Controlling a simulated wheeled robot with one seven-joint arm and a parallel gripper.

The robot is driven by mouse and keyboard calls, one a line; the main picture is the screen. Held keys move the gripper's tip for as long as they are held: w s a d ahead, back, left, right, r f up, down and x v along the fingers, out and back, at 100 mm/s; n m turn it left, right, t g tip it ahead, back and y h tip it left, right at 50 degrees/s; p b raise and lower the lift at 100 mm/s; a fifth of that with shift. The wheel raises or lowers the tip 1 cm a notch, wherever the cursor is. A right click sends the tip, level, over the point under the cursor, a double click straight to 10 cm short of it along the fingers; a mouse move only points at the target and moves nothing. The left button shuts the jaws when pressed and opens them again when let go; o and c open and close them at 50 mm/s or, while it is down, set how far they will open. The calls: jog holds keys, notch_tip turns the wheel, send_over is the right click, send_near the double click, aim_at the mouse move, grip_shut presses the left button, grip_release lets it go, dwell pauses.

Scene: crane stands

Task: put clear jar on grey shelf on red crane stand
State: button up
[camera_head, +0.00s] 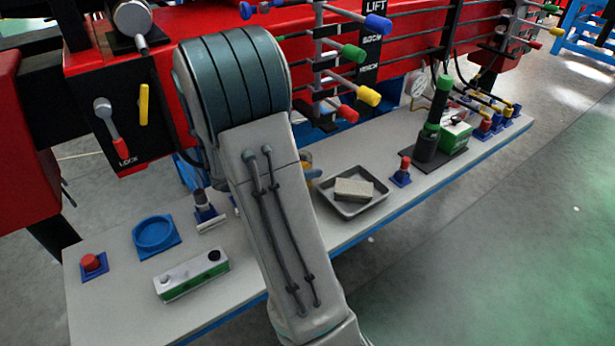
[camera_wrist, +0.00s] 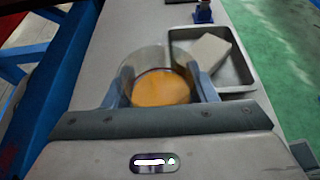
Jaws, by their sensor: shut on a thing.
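The clear jar (camera_wrist: 161,62) shows in the wrist view, with an orange-yellow round patch inside or at its bottom. My gripper (camera_wrist: 163,85) is shut on the jar, with one blue-grey finger on each side of it. In the camera_head view, my arm hides most of the gripper and jar; only a small part shows beside the arm, left of the grey tray. I cannot tell whether the jar touches the shelf. The grey shelf (camera_head: 245,290) is a long surface along the front of the red crane stand (camera_head: 195,20).
A grey tray (camera_head: 373,207) with a pale block (camera_head: 353,190) lies right of my arm. A blue ring holder (camera_head: 176,240), a red button (camera_head: 91,263) and a green-white level (camera_head: 192,276) are at left. Colored levers (camera_head: 368,97) stick out above the shelf. Several items crowd its right end.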

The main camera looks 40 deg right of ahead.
jog(key=shift+f, duration=1.65)
jog(key=shift+b, duration=0.3)
jog(key=shift+f, duration=0.2)
jog(key=o, duration=1.1)
jog(key=shift+r, duration=0.3)
jog(key=p+v, duration=0.1)
jog(key=v, duration=1.1)
jog(key=shift+f, duration=0.15)
